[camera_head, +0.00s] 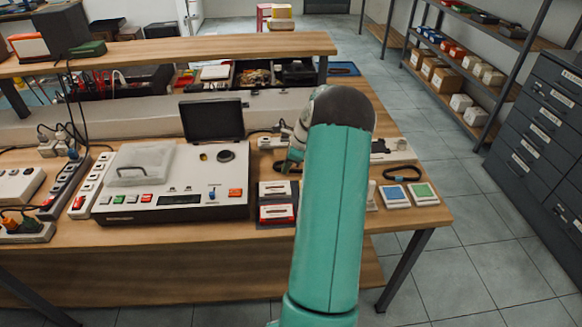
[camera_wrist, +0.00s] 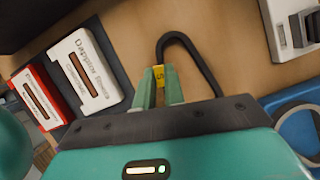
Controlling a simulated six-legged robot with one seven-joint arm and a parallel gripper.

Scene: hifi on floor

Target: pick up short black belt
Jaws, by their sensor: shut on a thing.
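The short black belt (camera_wrist: 204,68) is a thin black loop with a small yellow tag (camera_wrist: 159,76) in the wrist view. My gripper (camera_wrist: 160,90) is shut on it at the tag, with one teal fingertip on each side. The loop stands out beyond the fingertips over the wooden bench top. Whether it touches the wood I cannot tell.
White and red cassettes (camera_wrist: 88,70) lie left of the belt in the wrist view. Another black loop (camera_head: 402,178) and blue and green squares (camera_head: 423,193) lie on the bench (camera_head: 430,215) right of my arm. A large white device (camera_head: 170,205) stands left.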

